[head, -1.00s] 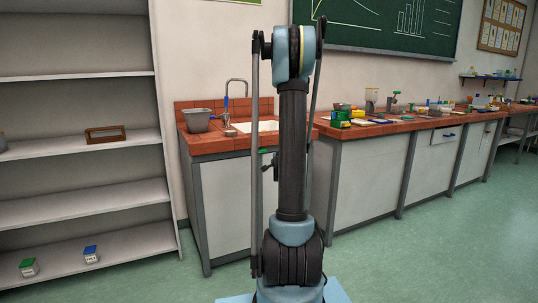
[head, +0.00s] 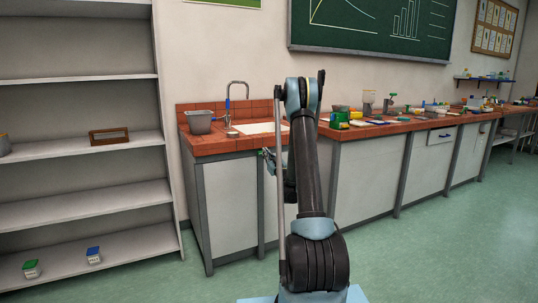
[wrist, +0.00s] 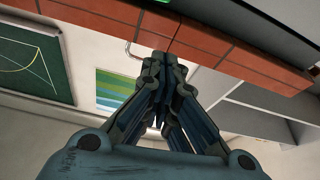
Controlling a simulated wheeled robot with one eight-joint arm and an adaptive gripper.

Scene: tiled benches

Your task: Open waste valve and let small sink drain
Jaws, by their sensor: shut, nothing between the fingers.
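The tap (head: 228,92), with a bent grey spout and blue part, stands at the back of the red-tiled bench's left end. The sink bowl and its water level cannot be made out. A small green part (head: 262,153) shows at the bench front below the tiles; I cannot tell whether it is the waste valve. My gripper (wrist: 163,75) is shut and empty in the wrist view, its fingers pointing toward the tile edge. In the head view my arm hides most of it and the bench front behind it. I see no contact with a valve.
A grey tub (head: 198,121) and a pale flat sheet (head: 262,128) are on the red-tiled bench (head: 215,146). A longer bench with many small items runs right. Shelves (head: 80,145) stand at left. The green floor (head: 430,250) is clear at right.

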